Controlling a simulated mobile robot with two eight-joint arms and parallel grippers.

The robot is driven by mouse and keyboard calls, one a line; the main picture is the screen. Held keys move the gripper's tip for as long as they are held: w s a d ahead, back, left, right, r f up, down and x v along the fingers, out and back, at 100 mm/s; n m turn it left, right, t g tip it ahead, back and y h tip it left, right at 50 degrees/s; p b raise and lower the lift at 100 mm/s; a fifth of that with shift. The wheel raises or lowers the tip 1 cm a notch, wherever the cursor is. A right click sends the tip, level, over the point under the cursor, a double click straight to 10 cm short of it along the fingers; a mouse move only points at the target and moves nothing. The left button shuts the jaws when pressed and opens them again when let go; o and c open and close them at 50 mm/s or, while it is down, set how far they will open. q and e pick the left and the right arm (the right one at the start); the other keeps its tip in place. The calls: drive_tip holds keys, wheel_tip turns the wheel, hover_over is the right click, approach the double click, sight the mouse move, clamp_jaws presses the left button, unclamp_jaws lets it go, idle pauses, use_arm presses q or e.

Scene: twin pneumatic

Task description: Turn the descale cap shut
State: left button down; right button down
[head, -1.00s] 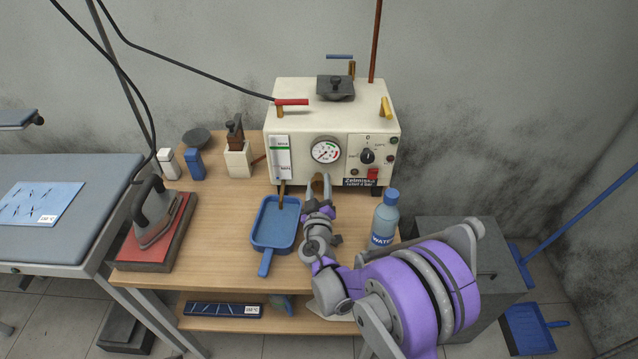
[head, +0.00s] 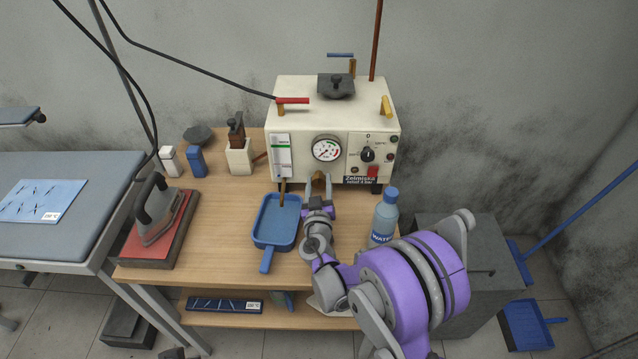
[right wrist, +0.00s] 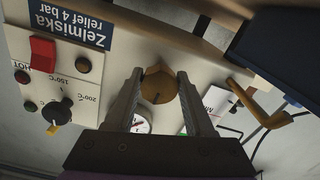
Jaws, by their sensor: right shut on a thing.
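The brass-brown descale cap (right wrist: 158,85) sits low on the front of the cream steam boiler (head: 284,112). In the head view the cap (head: 318,177) shows only in part, between the finger ends. My right gripper (right wrist: 160,90) is shut on the cap, one grey finger on each side of it. A dark slot or mark shows on the cap's face. In the head view my right gripper (head: 319,186) reaches the boiler front from below. My left gripper is not in view.
A blue tray (head: 268,239) lies left of my right wrist, below a brown spout (head: 282,187). A water bottle (head: 385,215) stands close on the right. An iron (head: 152,215) is at the left. The middle-left tabletop is clear.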

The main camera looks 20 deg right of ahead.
drive_tip(key=shift+c, duration=1.4)
unclamp_jaws()
drive_tip(key=shift+s, duration=0.1)
drive_tip(key=b+v, duration=0.1)
drive_tip(key=v, duration=0.9)
drive_tip(key=shift+s, duration=0.35)
drive_tip(key=shift+a, duration=0.1)
